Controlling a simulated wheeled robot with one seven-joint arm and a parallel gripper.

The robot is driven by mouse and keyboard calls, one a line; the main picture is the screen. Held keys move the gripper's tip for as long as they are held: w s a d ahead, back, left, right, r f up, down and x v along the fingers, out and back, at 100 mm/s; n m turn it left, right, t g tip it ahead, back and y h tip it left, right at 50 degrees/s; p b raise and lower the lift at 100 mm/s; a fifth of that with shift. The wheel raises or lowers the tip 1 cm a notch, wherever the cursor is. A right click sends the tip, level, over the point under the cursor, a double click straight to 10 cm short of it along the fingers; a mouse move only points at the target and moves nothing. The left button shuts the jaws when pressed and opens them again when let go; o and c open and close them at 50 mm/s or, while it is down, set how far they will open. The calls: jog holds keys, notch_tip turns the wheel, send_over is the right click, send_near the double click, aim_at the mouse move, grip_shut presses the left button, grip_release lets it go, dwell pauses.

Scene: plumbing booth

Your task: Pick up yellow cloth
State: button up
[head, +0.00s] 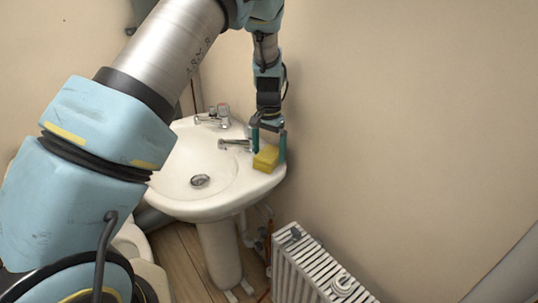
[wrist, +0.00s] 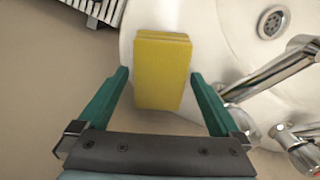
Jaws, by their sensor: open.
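The yellow cloth (head: 265,158) is a thick, folded block resting on the right rim of the white sink (head: 176,179). In the wrist view the cloth (wrist: 162,72) stands upright in the picture, its lower part between the two green fingers. My gripper (head: 269,143) is above the cloth, pointing down, with a finger at either side. In the wrist view my gripper (wrist: 162,80) is open, with gaps between the cloth and both fingers. Whether the fingertips are down at the height of the cloth is hard to tell.
A chrome tap (head: 235,144) stands close to the left of my gripper; another tap (head: 213,117) is farther back. The drain (head: 200,181) is in the basin. A white radiator (head: 305,262) stands below right. The beige wall (head: 410,120) is close on the right.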

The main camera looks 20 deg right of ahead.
aim_at(268, 153)
jog(key=shift+f, duration=0.6)
jog(key=c, duration=1.3)
jog(key=shift+c, duration=0.2)
jog(key=shift+r, duration=0.1)
jog(key=shift+a+r+b, duration=0.15)
jog(key=shift+r+b, duration=0.05)
jog(key=shift+b, duration=0.35)
notch_tip(268, 153, up, 6)
jog(key=shift+f+b, duration=0.1)
jog(key=shift+b, duration=0.9)
jog(key=s+a+b, duration=0.2)
jog(key=a, duration=0.7)
jog(key=s+a+b, duration=0.1)
jog(key=a+b, duration=0.2)
jog(key=a, duration=0.7)
jog(key=shift+s+a+r, duration=0.15)
jog(key=shift+s+r, duration=0.15)
jog(key=shift+s, duration=0.1)
